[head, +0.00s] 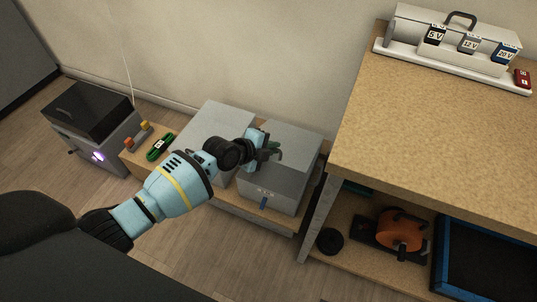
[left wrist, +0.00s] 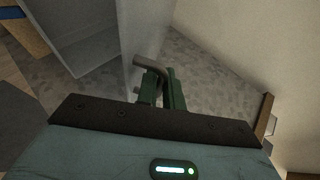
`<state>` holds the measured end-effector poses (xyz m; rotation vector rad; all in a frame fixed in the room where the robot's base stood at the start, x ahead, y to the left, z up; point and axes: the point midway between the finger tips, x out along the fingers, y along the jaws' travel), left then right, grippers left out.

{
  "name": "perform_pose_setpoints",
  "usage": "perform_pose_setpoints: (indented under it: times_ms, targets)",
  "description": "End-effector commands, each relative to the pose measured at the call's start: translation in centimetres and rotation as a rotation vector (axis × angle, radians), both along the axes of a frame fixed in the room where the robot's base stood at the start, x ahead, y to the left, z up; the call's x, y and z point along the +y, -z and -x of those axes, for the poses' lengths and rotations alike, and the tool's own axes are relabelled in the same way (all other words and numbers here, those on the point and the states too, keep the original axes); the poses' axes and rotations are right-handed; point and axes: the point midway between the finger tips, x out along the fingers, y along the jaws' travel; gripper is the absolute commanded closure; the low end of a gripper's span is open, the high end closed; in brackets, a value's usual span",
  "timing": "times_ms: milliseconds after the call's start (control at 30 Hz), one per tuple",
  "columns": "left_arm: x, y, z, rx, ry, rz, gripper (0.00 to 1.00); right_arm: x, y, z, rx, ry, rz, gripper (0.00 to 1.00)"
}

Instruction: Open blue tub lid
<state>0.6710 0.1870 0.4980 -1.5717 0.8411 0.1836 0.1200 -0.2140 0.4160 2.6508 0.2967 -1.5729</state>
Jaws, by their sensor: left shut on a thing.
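Two grey tubs stand side by side on a low wooden bench. The right tub (head: 272,187) has a blue tag (head: 264,202) on its front, so I take it as the blue tub. Its grey lid (head: 300,139) is on top; I cannot tell whether it is slightly raised. My left gripper (head: 270,151) is over the left part of this lid. In the left wrist view the green fingers (left wrist: 161,90) are shut on a bent dark handle (left wrist: 148,64) above a mottled grey surface. My right gripper is not in view.
The left tub (head: 210,118) stands close by, partly behind my left arm. A green coil (head: 159,147) lies further left near a black-topped machine (head: 92,112). A tall wooden workbench (head: 430,130) stands close on the right, with an orange reel (head: 400,232) on its lower shelf.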

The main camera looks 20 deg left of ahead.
Motion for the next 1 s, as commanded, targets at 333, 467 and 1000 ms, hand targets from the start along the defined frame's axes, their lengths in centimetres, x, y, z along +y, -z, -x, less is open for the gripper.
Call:
perform_pose_setpoints:
  times_ms: [333,467,1000]
  targets:
    - [0.0,-3.0,-2.2,0.031,0.0,-0.001,1.0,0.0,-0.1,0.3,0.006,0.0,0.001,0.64]
    - [-0.1,-3.4,-2.6,0.031,0.001,-0.002,1.0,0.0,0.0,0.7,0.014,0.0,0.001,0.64]
    - [-0.1,-3.6,-2.6,0.031,0.001,0.0,0.83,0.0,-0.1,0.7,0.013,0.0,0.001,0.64]
